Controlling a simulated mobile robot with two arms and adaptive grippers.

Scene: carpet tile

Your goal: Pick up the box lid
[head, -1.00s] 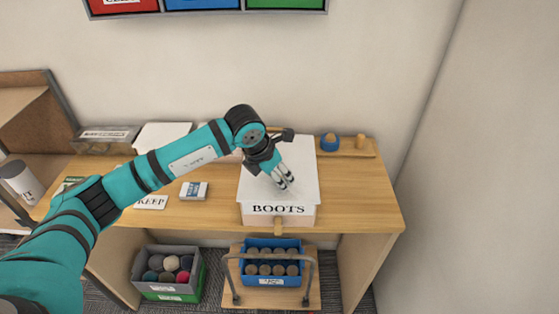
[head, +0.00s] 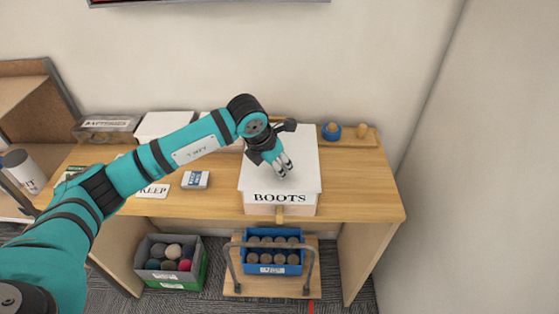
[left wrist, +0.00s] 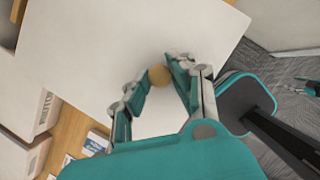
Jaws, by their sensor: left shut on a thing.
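The white box lid (head: 303,155) lies flat on the box labelled BOOTS (head: 280,209) on the wooden desk. I see no clear gap between lid and box. My left gripper (head: 285,171) reaches down onto the middle of the lid. In the left wrist view the gripper (left wrist: 160,78) is shut on a round tan knob (left wrist: 158,75) on the lid (left wrist: 90,45). The fingers hide the knob in the head view. A small teal and dark part at the right edge of the left wrist view looks like my right gripper (left wrist: 309,86); its fingers are unclear.
A KEEP card (head: 152,190) and a small blue-and-white box (head: 195,180) lie left on the desk. A wooden tray (head: 352,142) with a blue round item stands behind right. A grey bin (head: 168,275) and a blue crate (head: 273,269) sit below. The desk right of the box is clear.

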